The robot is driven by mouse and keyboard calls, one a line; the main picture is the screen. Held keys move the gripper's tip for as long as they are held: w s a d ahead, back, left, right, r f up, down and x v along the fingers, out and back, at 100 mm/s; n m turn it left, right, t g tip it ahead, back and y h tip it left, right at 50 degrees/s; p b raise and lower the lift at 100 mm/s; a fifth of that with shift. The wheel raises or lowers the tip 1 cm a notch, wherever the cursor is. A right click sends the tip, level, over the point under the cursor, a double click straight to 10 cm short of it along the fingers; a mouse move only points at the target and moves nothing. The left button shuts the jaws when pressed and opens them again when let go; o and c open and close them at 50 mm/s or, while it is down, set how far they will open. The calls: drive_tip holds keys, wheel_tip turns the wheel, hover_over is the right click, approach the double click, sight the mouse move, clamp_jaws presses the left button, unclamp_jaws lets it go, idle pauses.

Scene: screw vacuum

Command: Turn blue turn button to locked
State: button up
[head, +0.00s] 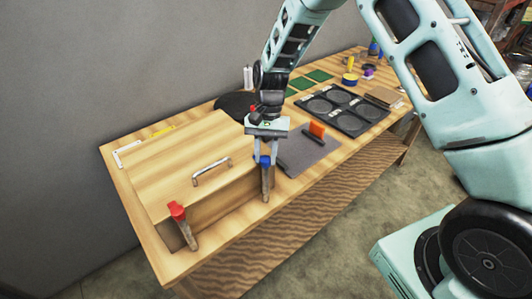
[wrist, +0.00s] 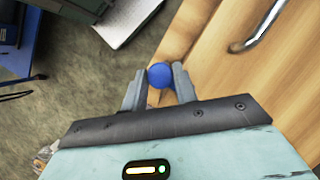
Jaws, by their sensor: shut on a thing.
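In the wrist view the blue button (wrist: 160,75) shows as a round top between the fingertips. My gripper (head: 265,158) is above the box's right front corner, pointing down, with its two fingers shut on the blue button. It also shows in the wrist view (wrist: 158,82). The fingers partly hide the button's sides, and I cannot tell its exact turn angle.
A red turn button (head: 177,210) is at the box's front left corner. A metal handle (head: 211,172) is on the lid. A grey pad (head: 305,155) with an orange item (head: 317,129) and a black tray with round recesses (head: 345,106) lie to the right.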

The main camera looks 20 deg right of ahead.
drive_tip(key=shift+n, duration=0.4)
drive_tip(key=o, duration=1)
drive_tip(key=shift+c, duration=0.2)
drive_tip(key=b+v, duration=0.3)
drive_tip(key=v, duration=1.4)
drive_tip(key=shift+w+r+b, duration=0.15)
drive_tip(key=shift+r+b, duration=0.05)
drive_tip(key=shift+b, duration=0.15)
drive_tip(key=shift+a, duration=0.2)
